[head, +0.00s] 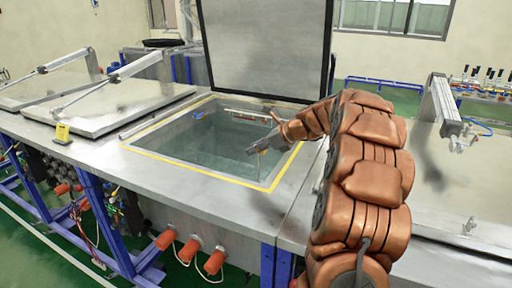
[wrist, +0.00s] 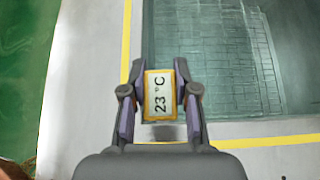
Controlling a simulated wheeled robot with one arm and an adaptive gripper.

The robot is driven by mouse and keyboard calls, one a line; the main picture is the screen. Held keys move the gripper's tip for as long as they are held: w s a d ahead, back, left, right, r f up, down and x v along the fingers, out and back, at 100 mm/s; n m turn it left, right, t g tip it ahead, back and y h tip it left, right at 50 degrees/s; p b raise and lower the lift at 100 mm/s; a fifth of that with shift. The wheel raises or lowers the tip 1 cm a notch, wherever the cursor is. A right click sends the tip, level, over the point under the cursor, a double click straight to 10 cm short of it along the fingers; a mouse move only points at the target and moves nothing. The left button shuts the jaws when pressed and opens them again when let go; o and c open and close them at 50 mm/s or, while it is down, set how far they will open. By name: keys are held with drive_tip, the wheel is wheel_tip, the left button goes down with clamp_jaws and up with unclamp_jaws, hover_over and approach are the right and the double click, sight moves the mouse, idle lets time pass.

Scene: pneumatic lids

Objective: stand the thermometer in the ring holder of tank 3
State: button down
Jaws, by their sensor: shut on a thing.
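My gripper (wrist: 160,68) is shut on the thermometer (wrist: 158,97), one finger on each side of its head. The head has a white face with an orange-yellow rim and reads 23 °C. Its stem cannot be made out in the wrist view. In the head view my gripper (head: 257,147) is over the right part of an open tank (head: 215,142); the thermometer is not clear there. The wrist view shows the held head near the corner of the tank's yellow border. I cannot pick out a ring holder or a tank number.
The tank's raised lid (head: 265,45) stands behind the opening. Closed lids (head: 120,103) with pneumatic arms lie to the left. Another pneumatic cylinder (head: 445,105) rises at right. The front steel strip is clear.

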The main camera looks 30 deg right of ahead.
wheel_tip(320, 180, down, 6)
drive_tip(key=shift+f, duration=0.2)
idle(2.9)
drive_tip(key=shift+p, duration=0.45)
idle(0.5)
drive_tip(key=shift+f+b, duration=0.4)
drive_tip(key=shift+f, duration=1.8)
drive_tip(key=shift+p, duration=0.45)
idle(1.0)
